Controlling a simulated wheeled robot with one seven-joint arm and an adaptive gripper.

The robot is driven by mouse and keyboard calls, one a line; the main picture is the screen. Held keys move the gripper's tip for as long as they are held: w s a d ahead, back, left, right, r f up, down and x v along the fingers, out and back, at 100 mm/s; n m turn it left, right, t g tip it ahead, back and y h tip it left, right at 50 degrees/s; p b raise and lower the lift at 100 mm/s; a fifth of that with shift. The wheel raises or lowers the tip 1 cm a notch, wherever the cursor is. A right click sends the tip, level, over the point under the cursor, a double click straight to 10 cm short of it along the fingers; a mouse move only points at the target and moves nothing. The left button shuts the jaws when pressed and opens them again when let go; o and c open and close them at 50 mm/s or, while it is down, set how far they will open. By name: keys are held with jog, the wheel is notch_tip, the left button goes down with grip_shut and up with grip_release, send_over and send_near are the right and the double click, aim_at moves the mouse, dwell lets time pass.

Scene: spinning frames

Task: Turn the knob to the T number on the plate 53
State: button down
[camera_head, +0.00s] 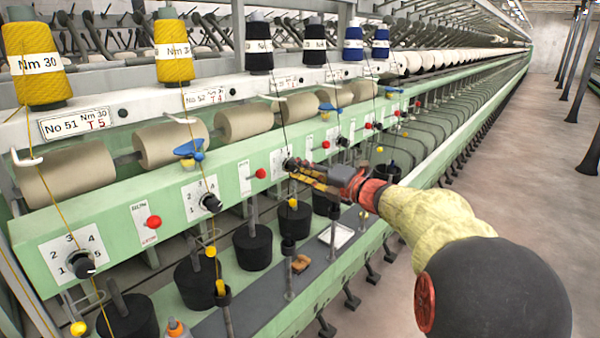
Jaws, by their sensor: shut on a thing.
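My gripper (294,170) reaches in from the right, its fingertips shut on a black knob (289,163) on the green rail. The fingers hide part of the knob and its number dial, so its setting cannot be read. A small white plate (285,82) with red lettering sits on the upper rail above this station. It follows plates No 51 (75,123) with T 5 and No 52 (205,96) with T 4. Its own text is too small to read surely.
Other black knobs (82,264) and (210,202) sit on numbered dials to the left. Red buttons (153,222) and blue levers (189,150) lie along the rail. Yellow threads hang in front at left. The aisle floor (520,160) at right is clear.

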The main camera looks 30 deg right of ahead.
jog(key=shift+f+n, duration=0.15)
jog(key=shift+n, duration=0.55)
jog(key=c, duration=1.6)
grip_release()
jog(key=shift+o, duration=0.3)
jog(key=v, duration=1.2)
